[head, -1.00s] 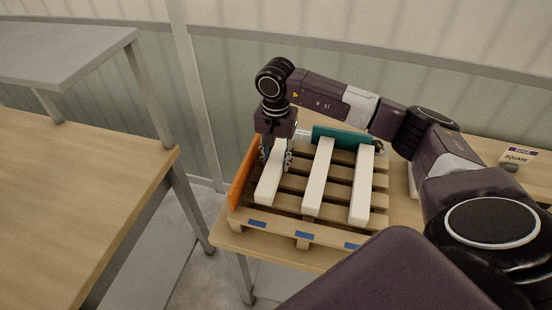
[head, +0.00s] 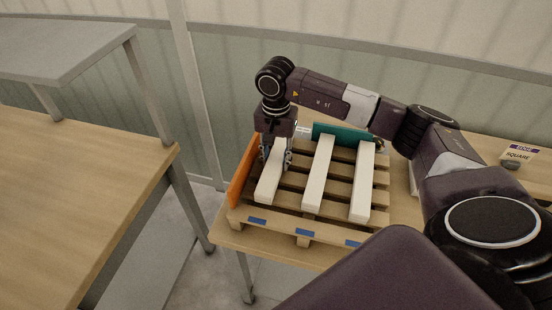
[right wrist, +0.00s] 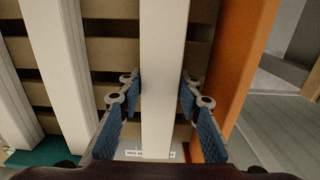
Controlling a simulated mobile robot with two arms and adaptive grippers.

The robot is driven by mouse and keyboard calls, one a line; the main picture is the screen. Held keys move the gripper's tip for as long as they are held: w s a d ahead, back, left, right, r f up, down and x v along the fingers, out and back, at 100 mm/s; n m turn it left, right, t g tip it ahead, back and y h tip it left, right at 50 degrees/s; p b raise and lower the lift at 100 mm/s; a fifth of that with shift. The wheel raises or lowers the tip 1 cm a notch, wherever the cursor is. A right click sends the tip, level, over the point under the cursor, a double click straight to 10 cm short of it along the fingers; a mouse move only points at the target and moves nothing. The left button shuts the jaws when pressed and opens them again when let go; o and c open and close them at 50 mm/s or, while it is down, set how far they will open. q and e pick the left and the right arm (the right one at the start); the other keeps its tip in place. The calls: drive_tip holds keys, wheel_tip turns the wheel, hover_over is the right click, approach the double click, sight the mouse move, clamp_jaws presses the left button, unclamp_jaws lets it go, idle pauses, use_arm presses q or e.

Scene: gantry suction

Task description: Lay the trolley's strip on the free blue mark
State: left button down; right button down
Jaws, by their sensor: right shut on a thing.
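My right gripper (head: 276,160) is shut on the left white strip (head: 268,186), around its far half. This strip lies on the wooden pallet beside the orange board. In the right wrist view, blue finger pads (right wrist: 160,100) flank the held strip (right wrist: 162,60). A middle strip (head: 319,175) and a right strip (head: 362,183) lie on the pallet, apart from it. Blue marks show on the pallet's front board: left (head: 257,220), middle (head: 305,235) and right (head: 353,244). Each strip points roughly toward one mark. I cannot make out a trolley. My left gripper is out of view.
The pallet (head: 330,237) has an orange board (head: 242,182) at its left and a teal board (head: 340,137) at its back. A wooden bench (head: 80,190) with a grey shelf (head: 65,50) stands left, across a floor gap.

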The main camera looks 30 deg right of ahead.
drive_tip(key=shift+f, duration=0.2)
drive_tip(key=c, duration=1.3)
unclamp_jaws()
wheel_tip(320, 180, up, 12)
drive_tip(key=shift+r, duration=0.1)
